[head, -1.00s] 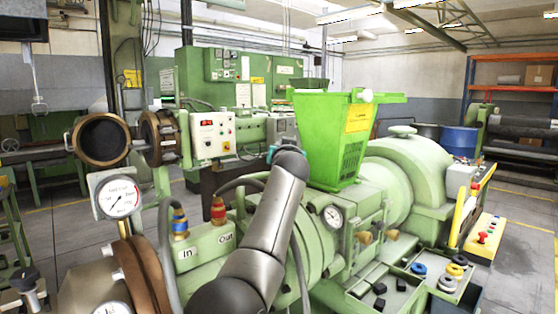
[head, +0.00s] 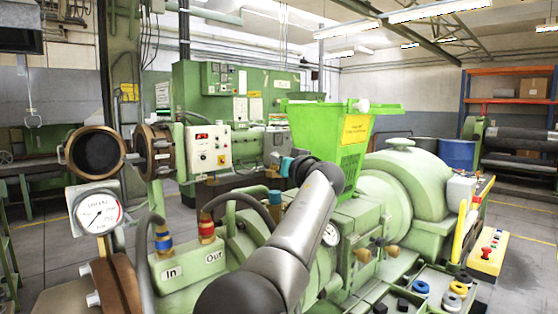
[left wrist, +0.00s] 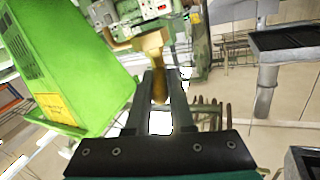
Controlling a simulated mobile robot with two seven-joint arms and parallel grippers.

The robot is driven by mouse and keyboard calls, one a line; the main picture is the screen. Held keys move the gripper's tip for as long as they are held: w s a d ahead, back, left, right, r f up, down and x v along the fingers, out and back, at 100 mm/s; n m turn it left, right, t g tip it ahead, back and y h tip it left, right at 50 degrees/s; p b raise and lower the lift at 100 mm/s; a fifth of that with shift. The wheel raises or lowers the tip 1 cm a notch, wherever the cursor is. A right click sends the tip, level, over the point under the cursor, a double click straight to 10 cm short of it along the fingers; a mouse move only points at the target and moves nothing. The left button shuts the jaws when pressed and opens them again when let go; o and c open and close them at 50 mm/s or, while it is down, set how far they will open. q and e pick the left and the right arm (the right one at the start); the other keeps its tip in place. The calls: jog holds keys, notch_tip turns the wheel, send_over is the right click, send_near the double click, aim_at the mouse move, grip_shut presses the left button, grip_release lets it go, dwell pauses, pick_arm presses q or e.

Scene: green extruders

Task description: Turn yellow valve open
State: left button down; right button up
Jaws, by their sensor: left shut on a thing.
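In the left wrist view, a yellow, brass-coloured valve handle (left wrist: 160,86) sits between the fingers of my left gripper (left wrist: 160,74). The gripper is shut on it. The handle hangs from a yellow block (left wrist: 151,41) below a pale control box. In the head view, my left arm reaches over the green machine, with the teal end of the gripper (head: 286,166) just left of the green hopper (head: 338,148). My own arm hides the fingertips and the held handle there. My right gripper is in neither view.
The green hopper stands close beside the left gripper, also in the left wrist view (left wrist: 75,65). A control box (head: 208,147) is behind to the left. Two hoses with "In" and "Out" labels and a pressure gauge (head: 98,212) are at left. Trays of small parts are at lower right.

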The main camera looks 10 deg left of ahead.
pick_arm(q)
jog(key=c, duration=0.8)
grip_release()
jog(key=shift+b+v, duration=1.7)
jog(key=shift+v, duration=5.95)
jog(key=shift+c, duration=0.3)
